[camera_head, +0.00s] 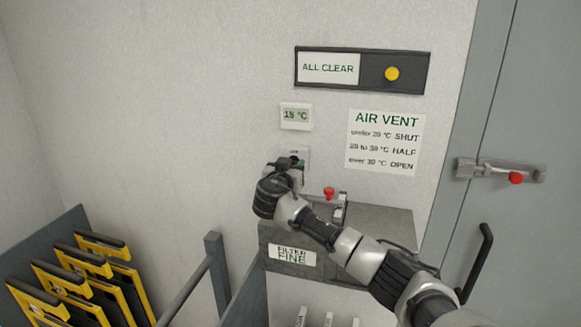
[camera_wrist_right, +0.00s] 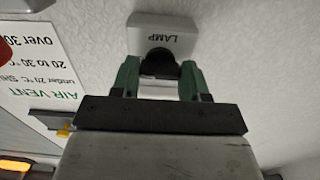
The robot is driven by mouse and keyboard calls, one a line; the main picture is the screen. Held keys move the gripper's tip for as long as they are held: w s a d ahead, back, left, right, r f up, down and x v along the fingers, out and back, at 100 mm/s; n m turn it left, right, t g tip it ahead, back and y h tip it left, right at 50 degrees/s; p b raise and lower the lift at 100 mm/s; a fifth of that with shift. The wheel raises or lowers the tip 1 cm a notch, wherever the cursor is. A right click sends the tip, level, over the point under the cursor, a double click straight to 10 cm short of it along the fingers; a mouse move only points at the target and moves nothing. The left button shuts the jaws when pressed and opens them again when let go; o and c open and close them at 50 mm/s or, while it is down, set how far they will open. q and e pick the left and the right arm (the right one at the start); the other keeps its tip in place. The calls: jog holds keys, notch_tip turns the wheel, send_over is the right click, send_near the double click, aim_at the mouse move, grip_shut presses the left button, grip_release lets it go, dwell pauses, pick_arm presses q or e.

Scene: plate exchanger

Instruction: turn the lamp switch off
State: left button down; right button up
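The lamp switch is a small pale plate (camera_head: 303,152) on the wall below the thermometer display. In the right wrist view its plate (camera_wrist_right: 175,38) reads LAMP upside down, with a dark round knob (camera_wrist_right: 160,62) on it. My right gripper (camera_head: 297,164) is at the switch and hides part of it. In the wrist view its green fingers (camera_wrist_right: 160,78) stand on both sides of the knob. I cannot tell whether they press on it. The knob's setting is hidden. My left gripper is not in view.
A display (camera_head: 296,116) reads about 18 °C. An ALL CLEAR sign (camera_head: 331,69) and an AIR VENT sign (camera_head: 385,141) hang nearby. Below is a grey FILTER FINE box (camera_head: 375,218) with a red knob (camera_head: 329,193). A bolted door (camera_head: 535,110) stands right, yellow-black frames (camera_head: 100,243) left.

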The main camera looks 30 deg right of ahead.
jog(key=shift+f+n+b, duration=0.2)
jog(key=shift+n+b, duration=0.1)
jog(key=shift+b, duration=0.35)
jog(key=shift+c, duration=0.3)
jog(key=shift+r+n, duration=0.2)
jog(key=shift+n, duration=8.5)
jog(key=o, duration=0.9)
jog(key=shift+a, duration=0.1)
